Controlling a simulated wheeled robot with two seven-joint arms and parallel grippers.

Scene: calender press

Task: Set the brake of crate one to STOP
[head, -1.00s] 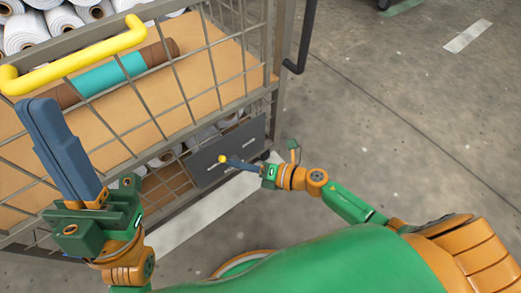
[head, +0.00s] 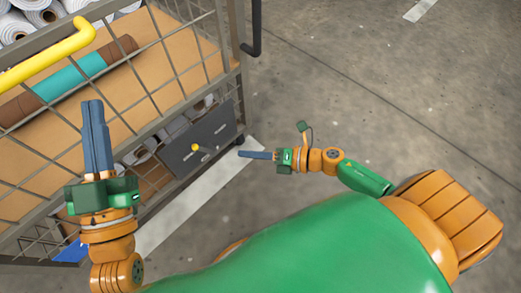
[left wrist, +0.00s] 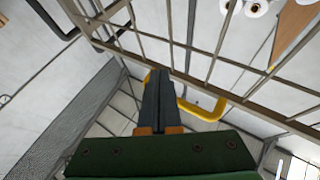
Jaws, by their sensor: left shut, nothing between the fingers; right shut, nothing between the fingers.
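Crate one is apparently the wire-mesh roll cage (head: 236,58) on the left of the head view. Low on its near side is a dark grey panel (head: 222,130) with a short lever ending in a yellow knob (head: 195,147). Its marks are too small to read, so I cannot tell the brake setting. My right gripper (head: 241,154) is shut and empty, just right of the panel and apart from the knob. My left gripper (head: 93,103) is shut and empty, raised in front of the mesh; its blue-grey fingers also show in the left wrist view (left wrist: 158,74).
A yellow handle (head: 45,55) runs along the cage's upper side. A teal and brown roll (head: 72,77) lies on the cage's board, with white rolls behind. A black bar (head: 256,30) stands at the cage's far corner. The floor to the right is open.

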